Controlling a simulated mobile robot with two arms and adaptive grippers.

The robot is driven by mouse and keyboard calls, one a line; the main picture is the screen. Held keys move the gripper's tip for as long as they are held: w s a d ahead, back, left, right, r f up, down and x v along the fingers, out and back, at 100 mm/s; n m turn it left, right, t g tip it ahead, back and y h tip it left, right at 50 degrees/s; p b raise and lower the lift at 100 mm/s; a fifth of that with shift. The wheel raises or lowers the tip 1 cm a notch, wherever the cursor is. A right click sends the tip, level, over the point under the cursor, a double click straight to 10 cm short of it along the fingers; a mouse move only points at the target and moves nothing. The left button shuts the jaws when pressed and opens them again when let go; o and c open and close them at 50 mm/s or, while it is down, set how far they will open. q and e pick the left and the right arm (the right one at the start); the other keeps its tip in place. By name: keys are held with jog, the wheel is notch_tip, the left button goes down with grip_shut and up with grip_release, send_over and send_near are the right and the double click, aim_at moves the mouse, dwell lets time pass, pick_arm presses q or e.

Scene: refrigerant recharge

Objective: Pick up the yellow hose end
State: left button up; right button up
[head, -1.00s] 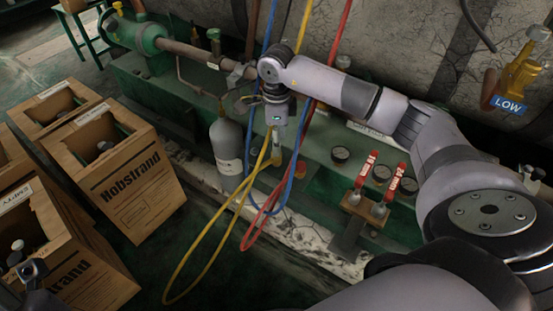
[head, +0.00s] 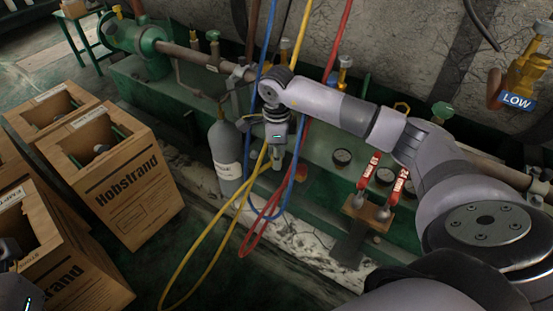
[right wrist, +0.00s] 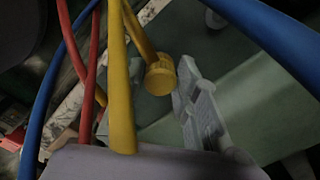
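The yellow hose end (right wrist: 160,78) is a round cap-like fitting near the middle of the right wrist view. The yellow hose (right wrist: 121,85) runs in front of my gripper there and hangs in a long loop in the head view (head: 302,38). My right gripper (head: 276,164) points down among the hanging hoses. One pale finger shows right of the hose end, off centre, with the end beside it; the other finger is mostly hidden behind hoses. It looks open. My left gripper (head: 14,268) is only partly in view at the lower left edge.
Blue hose (right wrist: 52,85) and red hose (right wrist: 90,75) hang close around the right gripper. A grey cylinder (head: 226,155) stands to its left, red-handled valves (head: 369,170) to its right. A LOW label (head: 517,101) is at upper right.

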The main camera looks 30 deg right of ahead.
grip_shut()
jog(key=shift+r, duration=0.1)
